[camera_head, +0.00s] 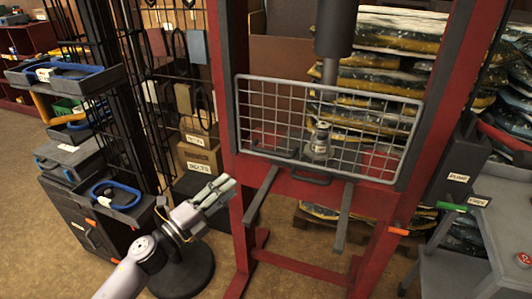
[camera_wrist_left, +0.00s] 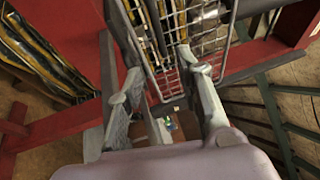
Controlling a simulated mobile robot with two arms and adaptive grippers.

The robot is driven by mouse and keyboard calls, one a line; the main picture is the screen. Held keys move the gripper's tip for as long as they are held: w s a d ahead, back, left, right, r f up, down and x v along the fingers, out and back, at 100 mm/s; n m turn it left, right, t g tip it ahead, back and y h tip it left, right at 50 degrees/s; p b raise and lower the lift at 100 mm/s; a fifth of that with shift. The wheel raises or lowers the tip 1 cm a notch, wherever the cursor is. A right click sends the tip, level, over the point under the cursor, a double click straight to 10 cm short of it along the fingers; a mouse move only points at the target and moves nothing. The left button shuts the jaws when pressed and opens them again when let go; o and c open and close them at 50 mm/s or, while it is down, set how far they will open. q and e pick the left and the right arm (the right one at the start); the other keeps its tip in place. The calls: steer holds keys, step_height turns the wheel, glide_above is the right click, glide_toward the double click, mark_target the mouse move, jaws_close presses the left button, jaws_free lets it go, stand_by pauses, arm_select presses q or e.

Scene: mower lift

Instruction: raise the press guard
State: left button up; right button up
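The press guard (camera_head: 240,130) is a grey wire-mesh panel in a grey frame, hanging across the front of the red press (camera_head: 222,60). It covers the space under the dark ram (camera_head: 333,30); a grey metal part (camera_head: 320,140) shows through the mesh. A dark handle (camera_head: 312,179) sits at its lower edge. My left gripper (camera_head: 222,190) is left of the press, below and left of the guard, and apart from it. In the left wrist view its two fingers (camera_wrist_left: 160,85) are spread with nothing held, and the mesh (camera_wrist_left: 210,35) shows beyond them. My right gripper is out of view.
Two grey bars (camera_head: 342,215) jut forward from the press bed. A black rack and drawers (camera_head: 85,200) stand on the left, a grey cart (camera_head: 480,240) on the right. An orange-tipped lever (camera_head: 398,231) is at the right leg. Stacked bags (camera_head: 390,60) lie behind.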

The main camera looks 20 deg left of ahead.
mark_target(272, 153)
arm_select(q)
steer(key=p+x, duration=0.3)
steer(key=x, duration=1.4)
steer(key=shift+w+d+f, duration=0.1)
steer(key=shift+w, duration=0.05)
jaws_close()
